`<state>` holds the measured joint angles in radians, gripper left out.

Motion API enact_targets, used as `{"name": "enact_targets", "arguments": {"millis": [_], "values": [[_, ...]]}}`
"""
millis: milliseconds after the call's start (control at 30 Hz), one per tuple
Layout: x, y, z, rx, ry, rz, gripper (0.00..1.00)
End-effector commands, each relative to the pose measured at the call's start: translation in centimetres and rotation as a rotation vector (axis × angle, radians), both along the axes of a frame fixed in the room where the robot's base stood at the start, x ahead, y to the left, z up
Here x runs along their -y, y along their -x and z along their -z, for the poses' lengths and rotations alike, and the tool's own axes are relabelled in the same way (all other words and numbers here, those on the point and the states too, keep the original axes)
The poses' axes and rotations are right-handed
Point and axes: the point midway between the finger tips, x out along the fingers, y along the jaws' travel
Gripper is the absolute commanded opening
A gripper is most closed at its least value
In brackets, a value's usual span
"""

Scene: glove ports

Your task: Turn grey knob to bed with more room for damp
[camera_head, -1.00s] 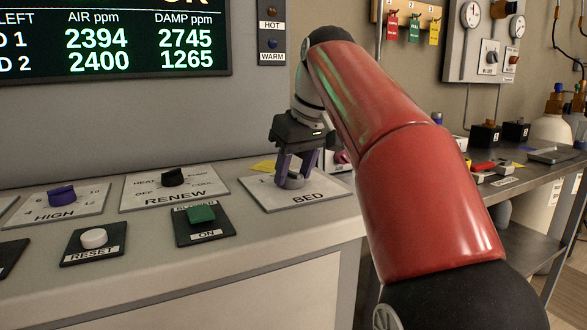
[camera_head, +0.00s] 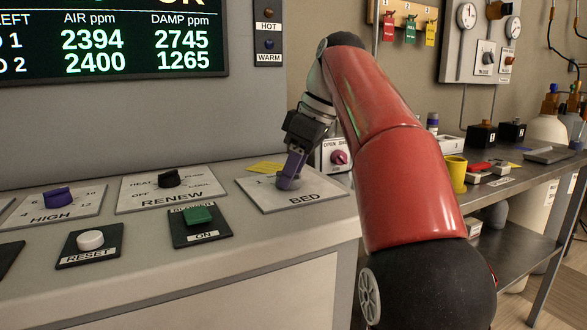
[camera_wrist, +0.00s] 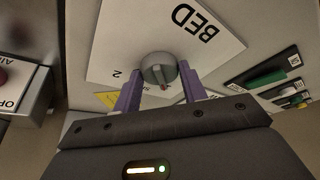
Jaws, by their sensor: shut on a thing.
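The grey knob (camera_wrist: 158,70) sits on the white BED plate (camera_wrist: 112,40). My gripper (camera_wrist: 160,80) has its two purple fingers on either side of the knob, shut on it. A "2" shows on the plate beside the knob in the wrist view; the pointer's exact setting is unclear. In the head view my gripper (camera_head: 290,172) is turned, and its fingers mostly hide the knob. The display (camera_head: 115,45), headed LEFT at its cut-off edge, shows damp 2745 ppm in row 1 and 1265 in row 2.
The RENEW plate (camera_head: 135,193) and green switch (camera_head: 199,215) lie left of the BED plate. The HIGH knob (camera_head: 57,196) and white RESET button (camera_head: 90,240) are further left. A pink knob (camera_head: 339,157) stands behind, right of my gripper. A yellow cup (camera_head: 455,174) stands on the right bench.

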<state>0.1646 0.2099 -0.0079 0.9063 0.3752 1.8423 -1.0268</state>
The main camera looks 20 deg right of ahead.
Motion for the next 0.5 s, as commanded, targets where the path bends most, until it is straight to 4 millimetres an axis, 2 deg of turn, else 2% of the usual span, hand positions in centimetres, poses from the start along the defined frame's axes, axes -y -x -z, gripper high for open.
{"name": "enact_targets", "arguments": {"millis": [400, 433, 500], "values": [[0.00, -0.03, 0.07, -0.001, 0.000, -0.009, 0.19], [-0.01, -0.02, 0.07, -0.001, 0.000, -0.009, 0.43], [0.00, -0.03, 0.07, -0.001, 0.000, -0.008, 0.52]]}}
